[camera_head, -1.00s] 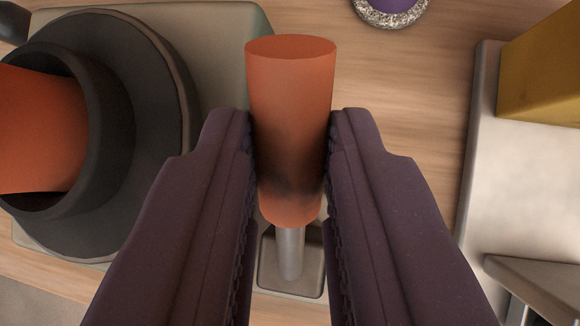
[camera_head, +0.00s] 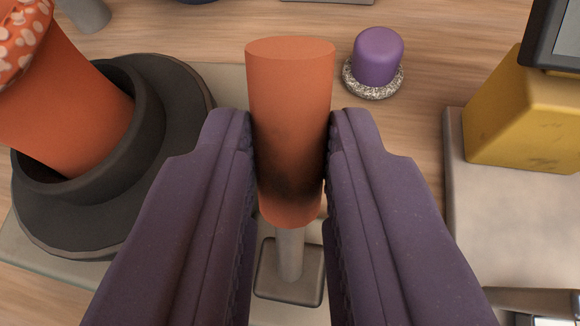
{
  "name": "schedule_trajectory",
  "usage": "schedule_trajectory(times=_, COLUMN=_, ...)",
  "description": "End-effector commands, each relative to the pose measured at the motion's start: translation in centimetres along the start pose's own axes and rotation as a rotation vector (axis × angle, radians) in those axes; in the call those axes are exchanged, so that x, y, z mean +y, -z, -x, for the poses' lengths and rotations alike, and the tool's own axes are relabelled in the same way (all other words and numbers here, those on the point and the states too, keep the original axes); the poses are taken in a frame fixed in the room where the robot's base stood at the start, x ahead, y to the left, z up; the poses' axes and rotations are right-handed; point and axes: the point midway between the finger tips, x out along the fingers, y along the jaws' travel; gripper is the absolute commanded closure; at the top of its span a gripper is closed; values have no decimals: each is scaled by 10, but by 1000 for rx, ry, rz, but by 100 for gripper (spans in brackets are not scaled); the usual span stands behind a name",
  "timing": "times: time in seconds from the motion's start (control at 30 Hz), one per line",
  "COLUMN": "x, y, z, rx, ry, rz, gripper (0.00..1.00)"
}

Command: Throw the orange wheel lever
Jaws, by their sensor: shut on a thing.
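The orange lever handle (camera_head: 290,120) is a smooth cylinder with a dark smudge near its lower end. It stands on a grey metal stem (camera_head: 289,255) that rises from a small square grey base (camera_head: 290,285). My gripper (camera_head: 290,140) is shut on the orange handle, one dark purple finger on each side. To the left, an orange column with a white-spotted orange top (camera_head: 20,40) sits inside a dark round collar (camera_head: 160,110). I cannot tell whether a wheel belongs to the lever.
A purple knob (camera_head: 378,58) on a speckled ring stands beyond the handle to the right. A yellow block (camera_head: 525,125) rests on a pale plate (camera_head: 455,180) at the right, with a dark-framed panel (camera_head: 555,35) above. Wooden surface is bare between them.

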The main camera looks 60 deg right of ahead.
Motion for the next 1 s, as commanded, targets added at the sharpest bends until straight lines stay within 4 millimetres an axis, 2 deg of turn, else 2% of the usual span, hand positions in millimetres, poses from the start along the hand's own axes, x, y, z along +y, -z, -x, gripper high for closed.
schedule_trajectory(times=0.2, x=0, y=-2, z=0, rx=-4, ry=0, rz=2, gripper=100)
schedule_trajectory(times=0.23, x=0, y=-2, z=0, rx=-4, ry=0, rz=2, gripper=70)
schedule_trajectory(times=0.3, x=0, y=-2, z=0, rx=-4, ry=0, rz=2, gripper=54)
schedule_trajectory(times=0.33, x=0, y=-2, z=0, rx=-4, ry=0, rz=2, gripper=52)
schedule_trajectory(times=0.67, x=0, y=0, z=5, rx=-3, ry=0, rz=1, gripper=52)
schedule_trajectory(times=1.0, x=-2, y=1, z=64, rx=-4, ry=2, rz=3, gripper=52)
